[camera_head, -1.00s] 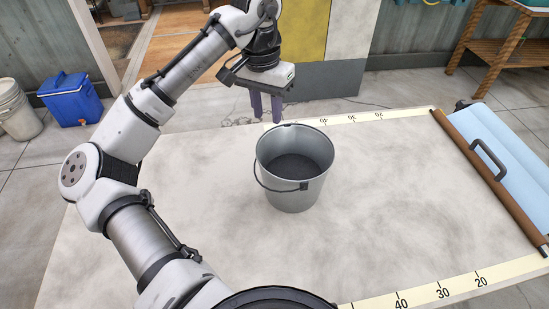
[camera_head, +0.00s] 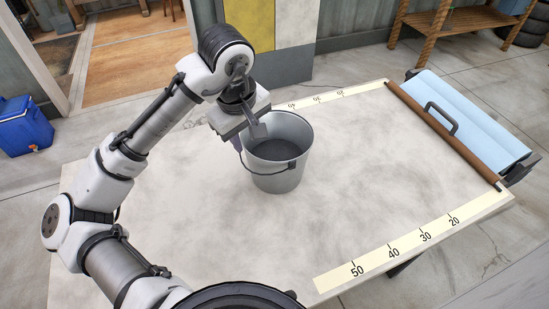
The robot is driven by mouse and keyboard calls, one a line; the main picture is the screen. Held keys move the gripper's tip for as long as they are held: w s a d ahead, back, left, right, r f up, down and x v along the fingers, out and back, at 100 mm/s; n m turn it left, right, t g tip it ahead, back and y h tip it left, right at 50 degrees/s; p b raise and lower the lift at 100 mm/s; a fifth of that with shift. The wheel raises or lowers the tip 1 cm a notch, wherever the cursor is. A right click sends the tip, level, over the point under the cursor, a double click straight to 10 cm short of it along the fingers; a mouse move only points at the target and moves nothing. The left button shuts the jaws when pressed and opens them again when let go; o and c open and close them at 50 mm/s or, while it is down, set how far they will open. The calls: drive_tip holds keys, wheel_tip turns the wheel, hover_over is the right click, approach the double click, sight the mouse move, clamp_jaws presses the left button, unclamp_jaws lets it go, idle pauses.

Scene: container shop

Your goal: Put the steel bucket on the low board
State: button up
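The steel bucket (camera_head: 285,180) stands upright on the pale table, with a dark inside and a wire handle hanging over its front. My gripper (camera_head: 248,136) is at the bucket's left rim, pointing down. One finger shows over the bucket's mouth and the other just outside its left wall. The fingers look apart, with the rim between them; whether they touch it I cannot tell. I cannot make out which surface is the low board.
The pale table (camera_head: 390,165) has ruler strips (camera_head: 410,242) on its near and far edges. A brown roller (camera_head: 445,130) and a light blue sheet (camera_head: 470,115) are at its right end. A wooden bench (camera_head: 465,22) stands behind; a blue cooler (camera_head: 22,130) is left. The table's right half is clear.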

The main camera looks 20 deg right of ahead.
sight(252, 160)
drive_tip(key=f, duration=0.3)
drive_tip(key=f+p, duration=0.1)
drive_tip(key=f, duration=0.2)
drive_tip(key=w+d+f, duration=0.1)
drive_tip(key=f, duration=0.2)
drive_tip(key=shift+f, duration=0.1)
clamp_jaws()
drive_tip(key=shift+w, duration=0.1)
idle(1.2)
